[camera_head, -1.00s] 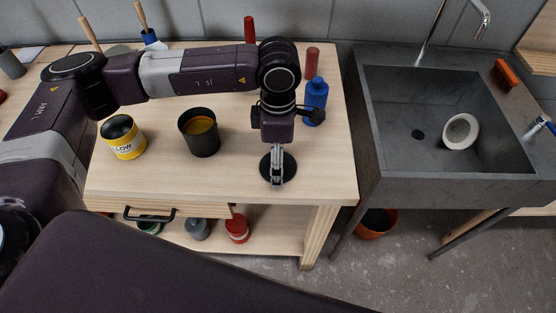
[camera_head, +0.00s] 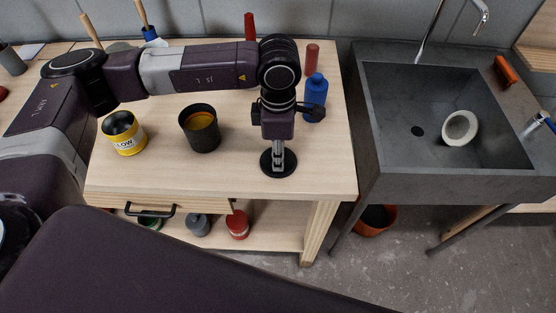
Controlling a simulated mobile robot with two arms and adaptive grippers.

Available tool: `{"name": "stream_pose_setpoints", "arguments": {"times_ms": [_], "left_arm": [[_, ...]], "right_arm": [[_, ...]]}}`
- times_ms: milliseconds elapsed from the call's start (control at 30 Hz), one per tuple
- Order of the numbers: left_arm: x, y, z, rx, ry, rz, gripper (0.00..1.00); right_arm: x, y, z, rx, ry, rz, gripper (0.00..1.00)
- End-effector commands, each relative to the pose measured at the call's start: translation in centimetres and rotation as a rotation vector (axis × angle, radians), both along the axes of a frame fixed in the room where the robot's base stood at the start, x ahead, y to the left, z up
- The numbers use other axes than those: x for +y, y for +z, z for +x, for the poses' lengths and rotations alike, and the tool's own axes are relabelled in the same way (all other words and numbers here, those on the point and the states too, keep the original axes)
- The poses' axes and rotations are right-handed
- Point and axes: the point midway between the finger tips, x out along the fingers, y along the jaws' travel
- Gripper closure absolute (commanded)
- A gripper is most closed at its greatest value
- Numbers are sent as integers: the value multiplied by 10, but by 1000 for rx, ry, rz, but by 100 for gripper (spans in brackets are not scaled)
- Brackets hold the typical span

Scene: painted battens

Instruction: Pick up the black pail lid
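The black pail lid (camera_head: 268,170) is a flat dark disc lying on the wooden workbench, near its front right. My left gripper (camera_head: 278,167) points down over the lid, with its fingers in front of the lid's middle, hiding part of it. The fingers look close together, but I cannot tell whether they are shut on anything. A black pail (camera_head: 200,141) with yellow-orange contents stands open to the left of the lid. My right gripper is not in view.
A yellow tin (camera_head: 125,147) stands left of the pail, and a blue bottle (camera_head: 315,92) stands behind the gripper to the right. The workbench (camera_head: 225,178) is clear in front of the pail. A grey sink (camera_head: 385,160) stands to the right.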

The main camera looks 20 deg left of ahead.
Motion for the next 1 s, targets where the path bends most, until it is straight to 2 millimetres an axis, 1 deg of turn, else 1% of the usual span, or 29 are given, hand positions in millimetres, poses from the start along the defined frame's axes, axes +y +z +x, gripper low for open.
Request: {"name": "stream_pose_setpoints", "arguments": {"times_ms": [33,67,467,667,767,867,967,1000], "left_arm": [[2,-4,-2,6,1,6,98],[2,-5,-2,7,1,5,100],[2,-7,-5,15,-1,6,100],[1,-1,-4,14,-1,5,100],[1,9,-3,12,0,5,100],[1,27,-2,6,-2,3,100],[0,51,-1,2,-2,2,100],[0,64,0,-1,-1,1,100]], "right_arm": [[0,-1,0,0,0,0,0],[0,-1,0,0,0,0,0],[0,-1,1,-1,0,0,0],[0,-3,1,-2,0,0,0],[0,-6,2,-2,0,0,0],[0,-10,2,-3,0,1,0],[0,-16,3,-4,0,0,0],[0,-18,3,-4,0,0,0]]}}
